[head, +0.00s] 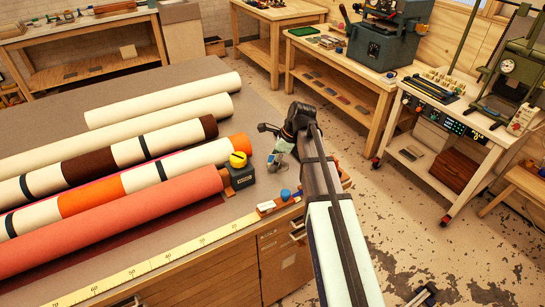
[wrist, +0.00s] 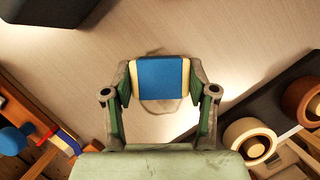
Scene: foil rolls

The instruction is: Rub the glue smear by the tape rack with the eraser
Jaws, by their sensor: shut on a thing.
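My gripper (wrist: 160,90) is shut on a blue eraser (wrist: 161,78) with cream ends, held crosswise between the fingertips. The glue smear (wrist: 165,107) shows as a faint brownish outline on the tabletop, past the eraser's upper and lower edges; the eraser covers its middle. I cannot tell whether the eraser touches the surface. The tape rack (wrist: 280,98) is dark, to the right of the gripper, with cream and brown tape rolls. In the head view my gripper (head: 275,145) is over the table's right end; the eraser and smear cannot be made out there.
Several long rolls (head: 150,205) lie across the worktable (head: 262,110). A black box with a yellow top (head: 239,171) stands left of my gripper. A wooden block with a blue knob (wrist: 14,138) is at the wrist view's lower left, near the table edge. Bare tabletop lies above the eraser.

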